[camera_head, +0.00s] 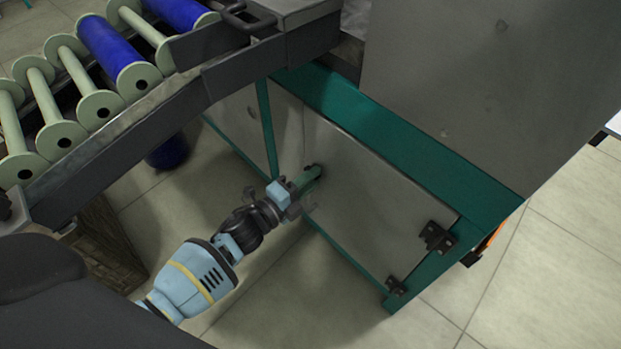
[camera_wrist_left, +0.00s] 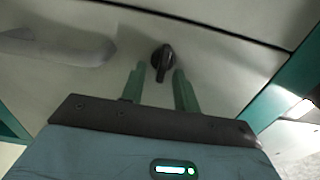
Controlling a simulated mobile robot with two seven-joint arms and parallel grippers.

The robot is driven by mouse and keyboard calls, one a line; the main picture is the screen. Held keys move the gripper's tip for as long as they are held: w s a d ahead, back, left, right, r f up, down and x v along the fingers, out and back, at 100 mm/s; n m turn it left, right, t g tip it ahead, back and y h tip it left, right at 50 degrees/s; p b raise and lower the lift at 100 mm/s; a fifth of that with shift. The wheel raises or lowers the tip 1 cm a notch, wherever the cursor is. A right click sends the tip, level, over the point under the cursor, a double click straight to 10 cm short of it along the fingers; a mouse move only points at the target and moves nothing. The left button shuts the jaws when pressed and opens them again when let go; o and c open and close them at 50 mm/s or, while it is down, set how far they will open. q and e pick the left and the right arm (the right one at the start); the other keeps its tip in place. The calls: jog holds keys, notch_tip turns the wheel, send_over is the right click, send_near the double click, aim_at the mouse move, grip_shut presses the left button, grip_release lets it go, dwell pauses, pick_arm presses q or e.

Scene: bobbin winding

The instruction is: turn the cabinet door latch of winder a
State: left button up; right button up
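The cabinet door (camera_head: 365,190) of the winder is a grey panel in a green frame and looks closed. Its latch (camera_wrist_left: 162,62) is a small black knob with a short lever, which points down in the left wrist view. My left gripper (camera_head: 309,178) is at the door's left side in the head view and hides most of the latch there. In the left wrist view the green fingers of my left gripper (camera_wrist_left: 159,78) are open, one on each side of the latch lever, with a gap on both sides. My right gripper is not in view.
A grey handle (camera_wrist_left: 60,46) sticks out from the panel left of the latch. Black hinges (camera_head: 436,237) sit at the door's right end. A dark rail with pale bobbins (camera_head: 98,100) and blue ones (camera_head: 112,45) runs above my left arm. Tiled floor lies in front.

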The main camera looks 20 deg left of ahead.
pick_arm(q)
jog(key=p+v, duration=0.1)
jog(key=v, duration=0.6)
jog(key=shift+s+p, duration=0.2)
jog(key=shift+p, duration=0.15)
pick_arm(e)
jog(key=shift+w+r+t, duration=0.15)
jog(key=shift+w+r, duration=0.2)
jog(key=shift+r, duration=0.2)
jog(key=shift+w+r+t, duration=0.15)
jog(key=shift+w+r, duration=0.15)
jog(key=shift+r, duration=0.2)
pick_arm(q)
jog(key=shift+a, duration=0.15)
